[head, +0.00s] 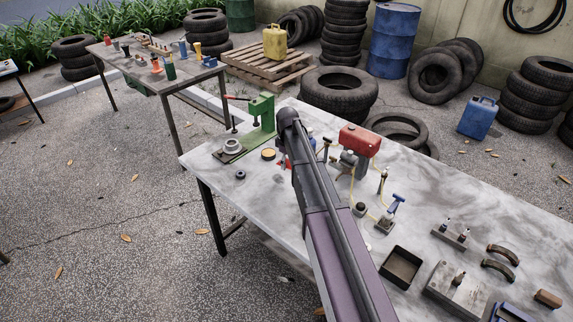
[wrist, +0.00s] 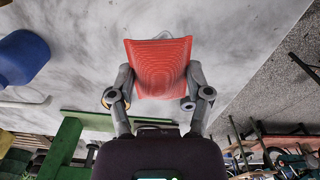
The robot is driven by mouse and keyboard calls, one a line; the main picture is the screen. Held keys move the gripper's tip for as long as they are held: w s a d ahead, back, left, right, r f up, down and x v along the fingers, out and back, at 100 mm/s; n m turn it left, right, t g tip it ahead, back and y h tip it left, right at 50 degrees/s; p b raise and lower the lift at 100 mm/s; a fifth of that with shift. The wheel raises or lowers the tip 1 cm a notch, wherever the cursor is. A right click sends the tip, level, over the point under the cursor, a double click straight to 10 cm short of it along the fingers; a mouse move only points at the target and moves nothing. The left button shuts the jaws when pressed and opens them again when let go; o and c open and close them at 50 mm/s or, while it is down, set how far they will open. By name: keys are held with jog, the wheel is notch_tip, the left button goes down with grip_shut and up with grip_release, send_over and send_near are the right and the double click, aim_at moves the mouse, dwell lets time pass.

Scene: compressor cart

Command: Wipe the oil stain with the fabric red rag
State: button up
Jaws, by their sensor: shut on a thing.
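The red rag (wrist: 158,68) is held between the two fingers of my gripper (wrist: 160,84) in the wrist view, and its ribbed face shows. The gripper is shut on it, over the grey mottled tabletop (wrist: 235,35). I cannot tell whether the rag touches the surface. In the head view my arm hides most of the gripper, and only a small red patch shows left of the arm. I cannot pick out the oil stain for certain; a faint dark outline shows just beyond the rag's far edge in the wrist view.
A red tank (head: 360,140) and small tools stand right of my arm. A black tray (head: 401,267) lies nearer. The table's front left edge is close.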

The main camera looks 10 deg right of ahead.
jog(key=shift+a+f+b, duration=0.3)
jog(key=shift+f+b, duration=0.05)
jog(key=shift+f, duration=0.1)
jog(key=shift+f, duration=0.1)
